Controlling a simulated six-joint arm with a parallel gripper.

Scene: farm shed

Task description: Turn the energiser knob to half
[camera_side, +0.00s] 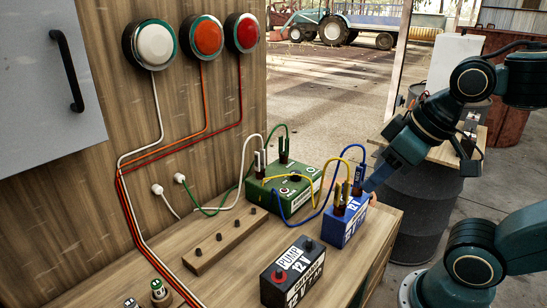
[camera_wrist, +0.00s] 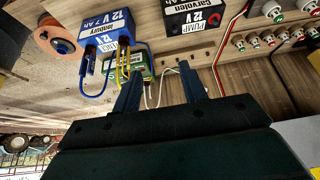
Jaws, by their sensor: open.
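The energiser (camera_side: 281,196) is a green box on the wooden bench, with a small dark knob (camera_side: 295,178) on its top. White and green leads with clips rise from its far end. Yellow and blue leads run from it to clips on a blue 12 V battery (camera_side: 344,225). In the wrist view the energiser (camera_wrist: 141,62) is partly hidden behind the blue battery (camera_wrist: 106,33) and a finger; I cannot make out its knob there. My gripper (camera_side: 373,182) is open and empty, beside the blue battery and right of the energiser. Its two spread fingers show in the wrist view (camera_wrist: 160,88).
A black pump battery (camera_side: 292,272) stands at the bench front. A wooden strip with several pegs (camera_side: 226,243) lies left of it. Lamps (camera_side: 206,37) and a grey cabinet (camera_side: 45,85) are on the back board. A dark barrel (camera_side: 425,205) stands beyond the bench's right edge.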

